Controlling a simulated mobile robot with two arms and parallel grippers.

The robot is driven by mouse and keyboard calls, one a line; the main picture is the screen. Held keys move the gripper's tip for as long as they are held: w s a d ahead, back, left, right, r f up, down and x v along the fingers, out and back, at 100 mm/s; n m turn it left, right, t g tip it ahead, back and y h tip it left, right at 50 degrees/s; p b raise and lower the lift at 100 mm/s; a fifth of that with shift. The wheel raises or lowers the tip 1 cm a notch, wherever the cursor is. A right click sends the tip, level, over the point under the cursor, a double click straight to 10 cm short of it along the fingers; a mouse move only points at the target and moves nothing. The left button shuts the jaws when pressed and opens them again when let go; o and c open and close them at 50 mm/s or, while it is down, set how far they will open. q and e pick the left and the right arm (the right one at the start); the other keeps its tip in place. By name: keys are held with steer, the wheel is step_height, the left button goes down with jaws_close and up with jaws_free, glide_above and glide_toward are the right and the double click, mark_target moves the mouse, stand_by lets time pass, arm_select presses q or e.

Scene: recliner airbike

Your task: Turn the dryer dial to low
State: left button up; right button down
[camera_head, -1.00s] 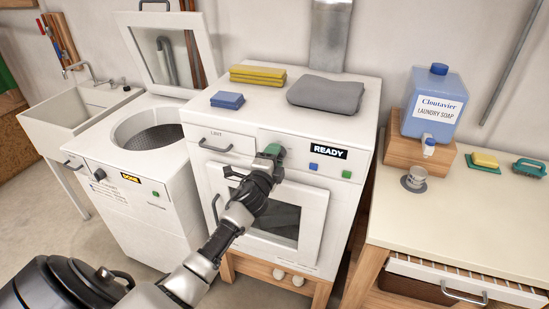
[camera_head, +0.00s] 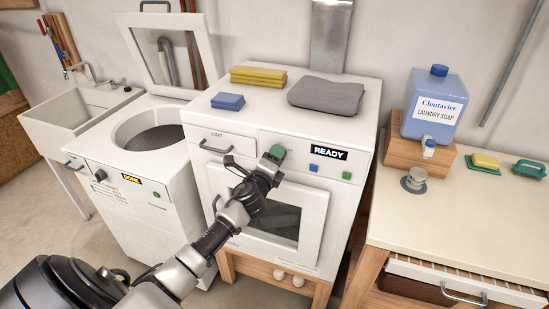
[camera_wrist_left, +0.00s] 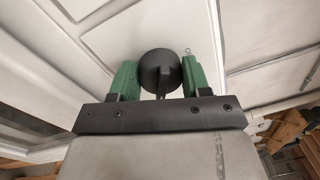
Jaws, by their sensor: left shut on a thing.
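The dryer (camera_head: 312,187) is the white machine in the middle of the head view, with a sign reading READY. My left gripper (camera_head: 275,153) is at its front panel, left of the sign. In the left wrist view the dark round dial (camera_wrist_left: 160,68) sits between the green fingers of my left gripper (camera_wrist_left: 158,80), which is shut on it. The dial's pointer and markings cannot be read. In the head view the gripper hides the dial. My right gripper is not in view.
A blue button (camera_head: 313,167) and a green button (camera_head: 346,175) are right of the gripper. The lint drawer handle (camera_head: 216,147) is to its left. A washer (camera_head: 140,190) stands left, a table (camera_head: 465,225) right.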

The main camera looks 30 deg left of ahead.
arm_select(q)
steer(key=o, duration=0.9)
steer(key=shift+b+v, duration=0.95)
steer(key=shift+v, duration=4.45)
